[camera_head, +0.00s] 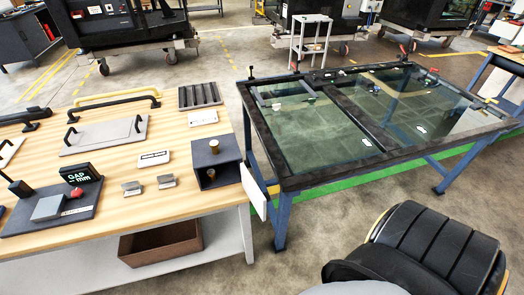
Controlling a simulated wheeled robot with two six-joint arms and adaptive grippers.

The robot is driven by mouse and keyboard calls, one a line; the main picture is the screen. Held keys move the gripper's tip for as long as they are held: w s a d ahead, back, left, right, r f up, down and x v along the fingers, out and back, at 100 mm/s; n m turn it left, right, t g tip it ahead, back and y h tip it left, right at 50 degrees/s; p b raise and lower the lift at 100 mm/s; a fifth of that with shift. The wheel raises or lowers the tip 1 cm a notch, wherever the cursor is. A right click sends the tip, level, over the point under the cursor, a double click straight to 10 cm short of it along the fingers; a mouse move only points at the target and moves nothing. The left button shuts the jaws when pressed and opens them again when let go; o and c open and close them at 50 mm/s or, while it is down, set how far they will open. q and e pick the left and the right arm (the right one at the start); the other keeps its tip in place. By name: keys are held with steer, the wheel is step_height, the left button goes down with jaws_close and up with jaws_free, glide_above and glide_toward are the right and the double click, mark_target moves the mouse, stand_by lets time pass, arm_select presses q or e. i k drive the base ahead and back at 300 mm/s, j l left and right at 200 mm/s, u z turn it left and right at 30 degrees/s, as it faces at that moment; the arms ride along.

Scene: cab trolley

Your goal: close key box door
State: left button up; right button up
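A small dark grey box (224,153), which looks like the key box, stands at the right end of the wooden workbench. Its front side is open, and a small brown object shows inside. A white upright panel (254,190) is just right of the box at the bench end. I cannot tell whether this panel is the box's door or a separate plate. Neither of my grippers shows in the view.
The workbench (205,193) holds a grey plate with handles (104,136), a gap gauge display (80,174) and small blocks. A blue-framed glass table (292,183) stands right of it.

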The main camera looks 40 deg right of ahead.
mark_target(259, 199)
steer(key=i+l+u, duration=0.1)
steer(key=l+u, duration=0.25)
steer(key=l, duration=1.5)
